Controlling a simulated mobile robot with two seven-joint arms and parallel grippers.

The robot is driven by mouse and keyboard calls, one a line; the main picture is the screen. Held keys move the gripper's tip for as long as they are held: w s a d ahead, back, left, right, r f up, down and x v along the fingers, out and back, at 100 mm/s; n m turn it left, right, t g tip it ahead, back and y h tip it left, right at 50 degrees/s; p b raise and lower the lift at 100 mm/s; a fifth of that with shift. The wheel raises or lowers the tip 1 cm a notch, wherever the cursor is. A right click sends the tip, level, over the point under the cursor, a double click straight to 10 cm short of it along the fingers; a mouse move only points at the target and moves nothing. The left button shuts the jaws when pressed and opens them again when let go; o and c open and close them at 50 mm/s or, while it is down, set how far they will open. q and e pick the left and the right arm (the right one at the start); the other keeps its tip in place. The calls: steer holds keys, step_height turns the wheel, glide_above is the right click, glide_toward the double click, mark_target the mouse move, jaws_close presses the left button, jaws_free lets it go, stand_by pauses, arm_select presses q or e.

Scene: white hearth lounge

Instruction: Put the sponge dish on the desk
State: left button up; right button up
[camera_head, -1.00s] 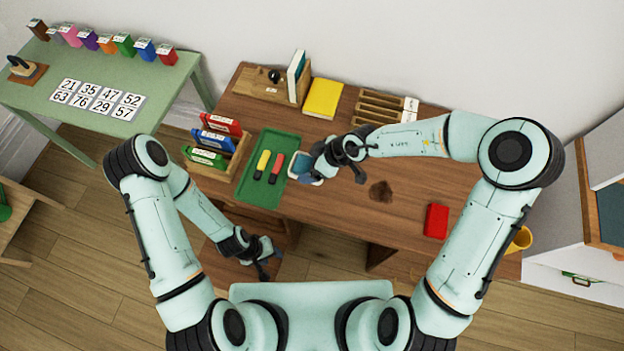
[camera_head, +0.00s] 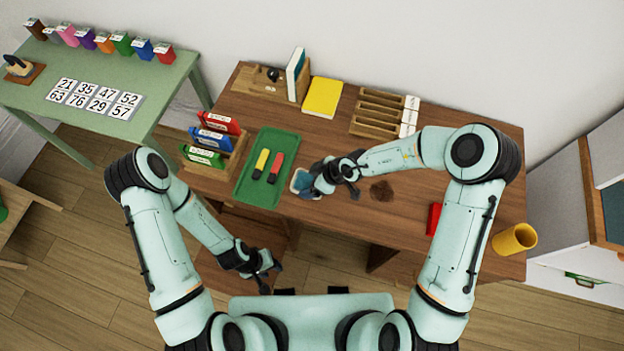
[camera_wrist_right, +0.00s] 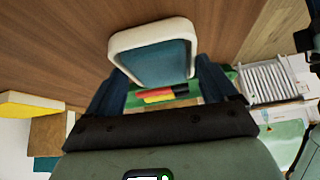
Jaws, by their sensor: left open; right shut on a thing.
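The sponge dish (camera_head: 299,181) has a pale rim and a blue inside. In the right wrist view the dish (camera_wrist_right: 153,55) sits between my fingers, with wood behind it. My right gripper (camera_head: 311,188) is shut on it over the brown desk (camera_head: 337,232), just right of the green tray. I cannot tell whether the dish touches the desk top. My left gripper (camera_head: 268,277) is open and empty, low in front of the desk.
The green tray (camera_head: 259,193) holds a yellow and a red marker-like piece. A rack with several coloured boxes (camera_head: 215,141) stands left of it.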

steer(key=shift+f, duration=0.15)
steer(key=o, duration=1.2)
steer(key=shift+r, duration=0.3)
arm_select(q)
steer(key=shift+t, duration=0.3)
steer(key=w+r+p, duration=0.2)
steer(key=w+r, duration=0.1)
steer(key=w, duration=0.1)
steer(key=shift+r+p, duration=0.4)
arm_select(e)
steer(key=v, duration=1.1)
steer(key=shift+s+d+r, duration=0.15)
steer(key=shift+d+r, duration=0.05)
steer(key=shift+r, duration=0.15)
